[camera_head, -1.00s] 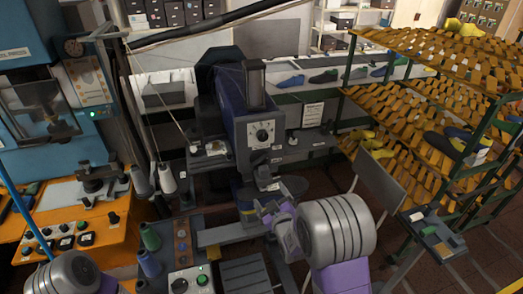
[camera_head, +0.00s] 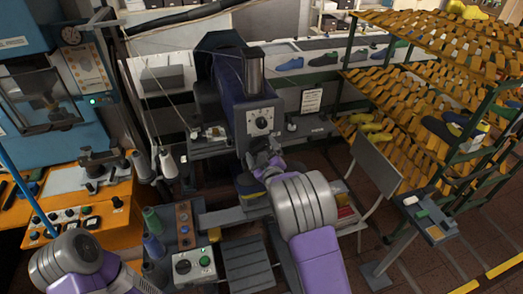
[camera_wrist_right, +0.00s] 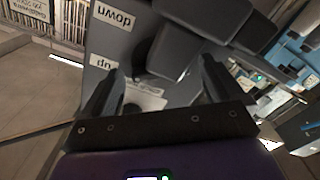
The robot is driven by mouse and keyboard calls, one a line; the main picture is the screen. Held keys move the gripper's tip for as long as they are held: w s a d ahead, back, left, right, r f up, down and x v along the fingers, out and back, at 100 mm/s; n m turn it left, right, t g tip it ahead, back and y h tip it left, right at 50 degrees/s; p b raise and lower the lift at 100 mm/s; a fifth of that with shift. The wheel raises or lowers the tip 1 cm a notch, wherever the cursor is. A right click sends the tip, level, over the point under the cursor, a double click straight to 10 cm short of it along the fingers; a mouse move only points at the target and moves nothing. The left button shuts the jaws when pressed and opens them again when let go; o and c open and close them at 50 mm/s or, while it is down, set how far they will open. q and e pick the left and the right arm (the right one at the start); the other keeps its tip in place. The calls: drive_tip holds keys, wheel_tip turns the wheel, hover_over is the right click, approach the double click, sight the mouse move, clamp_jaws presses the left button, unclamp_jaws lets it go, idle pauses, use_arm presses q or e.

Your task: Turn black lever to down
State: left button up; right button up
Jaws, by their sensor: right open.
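The machine (camera_head: 240,90) with the dial stands in the middle of the head view. My right gripper (camera_head: 263,160) is in front of it, just below the dial. In the right wrist view, my right gripper (camera_wrist_right: 160,78) is open, its two fingers apart. Upside-down "down" (camera_wrist_right: 111,21) and "up" (camera_wrist_right: 103,64) labels show on a grey panel beyond the left finger. A dark lever-like part (camera_wrist_right: 180,55) lies beyond and between the fingertips; I see no grip on it. My left wrist shows at the lower left of the head view, but its gripper does not.
A button box (camera_head: 193,264) and thread spools (camera_head: 153,220) stand left of my right arm. A rack (camera_head: 440,110) of shoe lasts and a small stand (camera_head: 430,215) are to the right. An orange bench (camera_head: 85,210) is at the left. Dark floor shows at the lower right.

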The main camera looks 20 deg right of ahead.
drive_tip(key=shift+c, duration=0.2)
drive_tip(key=c, duration=1)
drive_tip(key=shift+f+m+b, duration=0.15)
drive_tip(key=shift+m+b, duration=0.35)
drive_tip(key=shift+b, duration=0.4)
drive_tip(key=m+b, duration=1)
drive_tip(key=b, duration=0.6)
drive_tip(key=shift+d+m, duration=0.1)
drive_tip(key=shift+m, duration=0.3)
drive_tip(key=shift+m+b, duration=1.1)
drive_tip(key=shift+b, duration=0.25)
drive_tip(key=shift+r, duration=0.2)
drive_tip(key=o, duration=1)
drive_tip(key=shift+o, duration=0.2)
